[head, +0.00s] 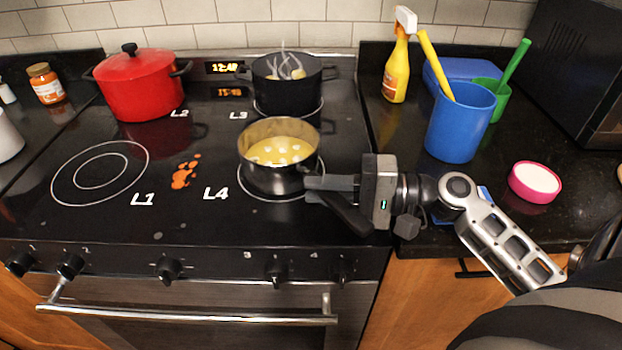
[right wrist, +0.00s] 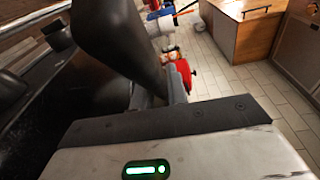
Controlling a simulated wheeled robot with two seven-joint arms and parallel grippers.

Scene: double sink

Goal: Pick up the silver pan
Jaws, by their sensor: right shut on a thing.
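The silver pan (head: 270,178) is a small metal pot on the L4 burner of the black stove, with yellow food in it. My right gripper (head: 318,186) reaches in from the right and is shut at the pan's right side. The pan looks level and on or just above the burner; I cannot tell which. My left gripper is not in view.
A red lidded pot (head: 138,85) stands on L2 and a black pot (head: 288,85) on L3, close behind the pan. Orange spill (head: 184,172) lies left of it. A blue container (head: 460,122), yellow spray bottle (head: 397,65) and pink-rimmed dish (head: 535,181) stand on the right counter.

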